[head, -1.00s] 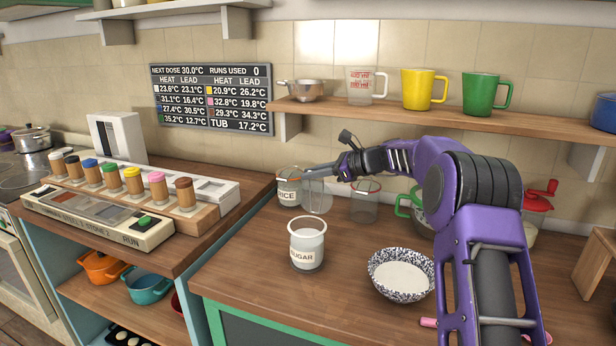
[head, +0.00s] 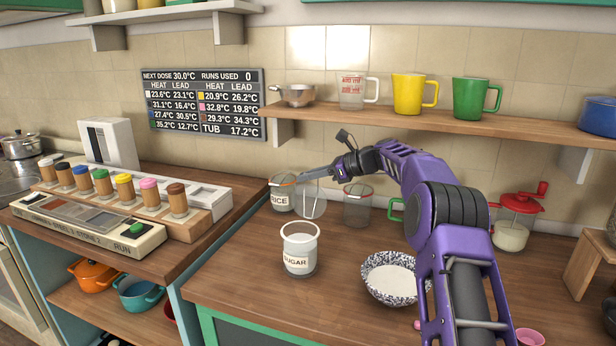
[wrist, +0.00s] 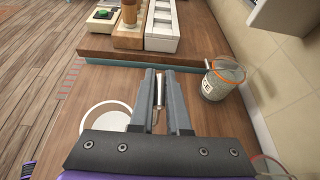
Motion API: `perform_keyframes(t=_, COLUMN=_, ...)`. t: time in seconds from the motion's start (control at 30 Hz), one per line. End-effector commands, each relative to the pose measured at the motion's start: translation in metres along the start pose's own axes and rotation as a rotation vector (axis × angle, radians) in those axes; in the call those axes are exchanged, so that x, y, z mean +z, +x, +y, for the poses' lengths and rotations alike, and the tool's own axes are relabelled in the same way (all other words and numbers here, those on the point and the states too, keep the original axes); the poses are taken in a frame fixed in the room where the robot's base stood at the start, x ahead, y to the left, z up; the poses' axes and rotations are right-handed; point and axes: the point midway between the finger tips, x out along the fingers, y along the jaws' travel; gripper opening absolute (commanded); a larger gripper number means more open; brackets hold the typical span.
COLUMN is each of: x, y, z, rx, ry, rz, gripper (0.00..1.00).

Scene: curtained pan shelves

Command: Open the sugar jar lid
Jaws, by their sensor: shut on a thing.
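The sugar jar (head: 300,258) stands upright on the counter in the head view, and its top looks uncovered. In the wrist view its white round top (wrist: 105,119) lies left of my fingers, partly hidden by my gripper's body. My gripper (head: 303,178) is beyond the jar, above the counter in front of the rice jar. It is shut on a clear round disc (head: 313,203) that looks like the jar's lid, hanging on edge. In the wrist view this thin piece (wrist: 158,92) shows edge-on between the fingers (wrist: 166,75).
The rice jar (head: 281,203) and another clear jar (head: 357,212) stand close behind. A speckled bowl (head: 378,291) of white powder is right of the sugar jar. A shelf with mugs (head: 300,112) is above. The front counter left of the sugar jar is clear.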

Motion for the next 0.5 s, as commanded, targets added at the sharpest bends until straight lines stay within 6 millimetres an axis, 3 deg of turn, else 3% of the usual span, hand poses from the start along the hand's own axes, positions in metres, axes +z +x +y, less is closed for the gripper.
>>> perform_keyframes(t=0.03, x=-0.0012, y=0.0006, z=0.0003, rx=0.001, ry=0.001, rz=0.001, gripper=0.18)
perform_keyframes(t=0.2, x=-0.0008, y=0.0005, z=0.0003, rx=0.001, ry=0.001, rz=0.0, gripper=0.45)
perform_keyframes(t=0.5, x=-0.0002, y=-0.0012, z=0.0, rx=0.0, ry=0.0, rz=0.0, gripper=0.45)
